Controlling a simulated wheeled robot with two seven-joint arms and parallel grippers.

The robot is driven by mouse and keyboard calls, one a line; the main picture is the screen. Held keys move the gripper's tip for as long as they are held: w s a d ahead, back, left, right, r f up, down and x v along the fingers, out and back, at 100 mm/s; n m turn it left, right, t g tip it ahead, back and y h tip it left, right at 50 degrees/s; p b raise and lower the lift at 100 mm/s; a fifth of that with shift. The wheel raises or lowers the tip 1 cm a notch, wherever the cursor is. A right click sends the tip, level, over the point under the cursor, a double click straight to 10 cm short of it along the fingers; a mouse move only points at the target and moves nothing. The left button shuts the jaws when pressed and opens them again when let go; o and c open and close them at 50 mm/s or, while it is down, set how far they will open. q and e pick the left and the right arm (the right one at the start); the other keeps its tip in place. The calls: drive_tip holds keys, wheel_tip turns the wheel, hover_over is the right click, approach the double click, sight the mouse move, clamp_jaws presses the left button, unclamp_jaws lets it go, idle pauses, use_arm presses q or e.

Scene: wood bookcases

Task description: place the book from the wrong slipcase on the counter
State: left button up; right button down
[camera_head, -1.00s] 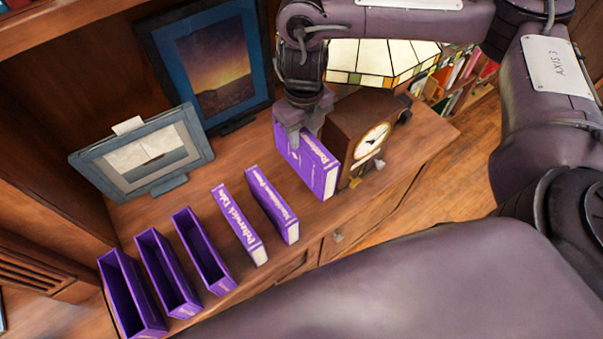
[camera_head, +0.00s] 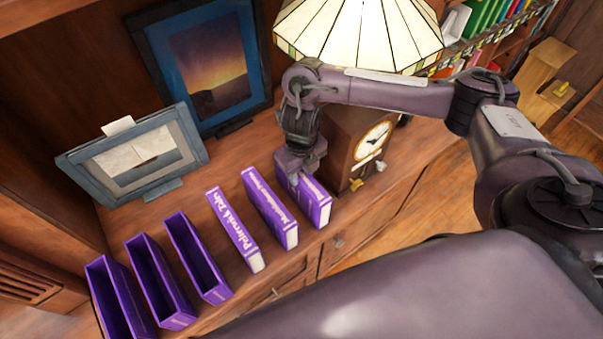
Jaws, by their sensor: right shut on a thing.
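My right gripper (camera_head: 298,174) is shut on the top of a purple book (camera_head: 318,208) at the right end of a row, beside the clock. The book is upright and its bottom is at the wooden counter (camera_head: 225,170); I cannot tell if it bears fully on it. Two purple books, one with white spine lettering (camera_head: 234,230) and another (camera_head: 269,208), stand upright to its left. Further left are three open, empty purple slipcases: left (camera_head: 115,303), middle (camera_head: 159,283) and right (camera_head: 197,258). My left gripper is out of view.
A wooden clock (camera_head: 352,150) stands close to the right of the held book. A stained-glass lamp (camera_head: 358,35) is behind it. A small grey frame (camera_head: 133,156) and a larger dark picture (camera_head: 208,68) stand at the back. The counter's front edge is near the books.

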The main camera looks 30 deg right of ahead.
drive_tip(key=shift+w+f, duration=0.1)
drive_tip(key=shift+f, duration=0.15)
drive_tip(key=c, duration=1)
unclamp_jaws()
drive_tip(key=shift+r, duration=0.25)
wheel_tip(320, 180, up, 12)
drive_tip(key=p, duration=0.2)
drive_tip(key=shift+p, duration=0.4)
drive_tip(key=shift+s+f, duration=0.15)
drive_tip(key=shift+s, duration=0.05)
